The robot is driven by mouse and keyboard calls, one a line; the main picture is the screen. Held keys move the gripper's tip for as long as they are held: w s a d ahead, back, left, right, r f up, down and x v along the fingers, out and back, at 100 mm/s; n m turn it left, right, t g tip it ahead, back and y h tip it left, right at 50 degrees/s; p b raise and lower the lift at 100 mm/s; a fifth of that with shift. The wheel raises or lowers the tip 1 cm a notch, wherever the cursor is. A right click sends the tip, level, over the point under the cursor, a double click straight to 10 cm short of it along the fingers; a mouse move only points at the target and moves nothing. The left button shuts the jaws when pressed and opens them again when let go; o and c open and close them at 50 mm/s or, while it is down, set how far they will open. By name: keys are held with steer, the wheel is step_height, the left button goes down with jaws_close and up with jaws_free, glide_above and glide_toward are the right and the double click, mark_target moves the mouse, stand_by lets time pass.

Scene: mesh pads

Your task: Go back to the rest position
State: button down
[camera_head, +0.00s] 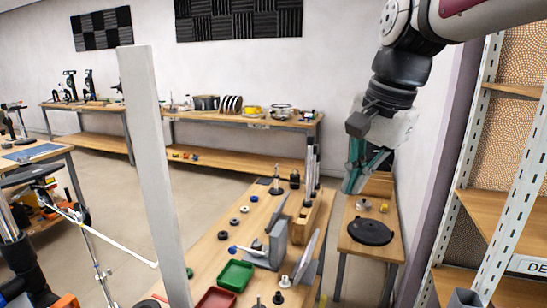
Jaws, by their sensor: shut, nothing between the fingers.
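My gripper (352,184) hangs from my arm in the upper right, with its teal fingers pointing down. The fingers are shut with nothing held. It is raised in the air, to the right of the wooden workbench (217,252) in the picture. From this angle it overlaps the small side table behind it, and its height above that table cannot be told.
A black round plate (371,231) lies on the side table (390,247). The workbench holds a green tray (235,275), a red tray (216,299), a grey angled block (277,243) and upright rods (309,177). A metal shelf rack (462,165) stands close on the right. A pale post (150,150) crosses the left.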

steer(key=s+d+f+n, duration=0.2)
steer(key=s+n, duration=0.1)
steer(key=s, duration=0.4)
steer(key=s+d+f+n+t+h+p, duration=0.1)
steer(key=s+f+n, duration=0.2)
steer(key=s, duration=0.4)
steer(key=s+d+f+n+p, duration=0.1)
steer(key=s+d+f+n, duration=0.1)
steer(key=s, duration=0.5)
steer(key=shift+s+d+f+n+t+h, duration=0.2)
steer(key=shift+s+d+n+t+h, duration=0.15)
steer(key=shift+n, duration=0.25)
